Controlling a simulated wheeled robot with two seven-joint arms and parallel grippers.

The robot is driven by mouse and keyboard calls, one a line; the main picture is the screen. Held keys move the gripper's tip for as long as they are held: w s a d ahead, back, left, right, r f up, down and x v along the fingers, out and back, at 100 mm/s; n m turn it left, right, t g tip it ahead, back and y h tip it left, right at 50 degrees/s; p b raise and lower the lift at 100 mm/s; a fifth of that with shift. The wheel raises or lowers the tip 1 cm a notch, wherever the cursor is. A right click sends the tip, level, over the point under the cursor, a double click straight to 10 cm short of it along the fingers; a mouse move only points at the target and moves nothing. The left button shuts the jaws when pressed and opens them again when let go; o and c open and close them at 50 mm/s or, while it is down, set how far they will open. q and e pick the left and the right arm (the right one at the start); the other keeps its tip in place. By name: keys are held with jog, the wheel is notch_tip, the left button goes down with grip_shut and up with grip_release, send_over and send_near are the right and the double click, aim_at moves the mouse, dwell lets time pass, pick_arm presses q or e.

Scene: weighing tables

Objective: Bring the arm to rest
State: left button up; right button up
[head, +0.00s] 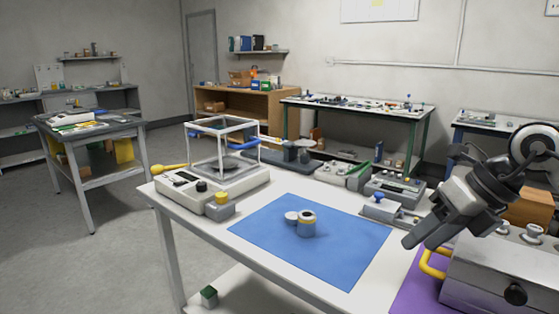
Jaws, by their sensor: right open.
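My right gripper (422,236) shows at the right, its arm coming in from the right edge. It is open, points down and to the left, and holds nothing. It hangs in front of the right end of the white table (270,254), right of the blue mat (345,250). My left gripper and its arm are not in view.
A small container (307,224) with a yellowish band stands on the mat beside a pale round piece (291,217). A balance (205,190) with a clear-sided box stands at the left. A grey metal case (500,270) with a yellow handle is just below my right gripper.

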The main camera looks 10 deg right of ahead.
jog(key=s+a+f+m+t+y+p, duration=0.15)
jog(key=a+m+t+y, duration=0.45)
jog(key=a+y, duration=1.1)
jog(key=s+d+f+m+t+h+p, duration=0.1)
jog(key=s+f+m+t+h, duration=0.15)
jog(key=f+m+h, duration=0.85)
jog(key=s+f+m+t+h+p, duration=0.1)
jog(key=f+m+t+h, duration=0.2)
jog(key=f+m+h, duration=0.8)
jog(key=s+a+f+m+g+y, duration=0.1)
jog(key=s+f+m+g+y, duration=0.2)
jog(key=s+m, duration=0.4)
jog(key=shift+a+f+m+g, duration=0.15)
jog(key=shift+m+g, duration=0.25)
jog(key=shift+g, duration=0.45)
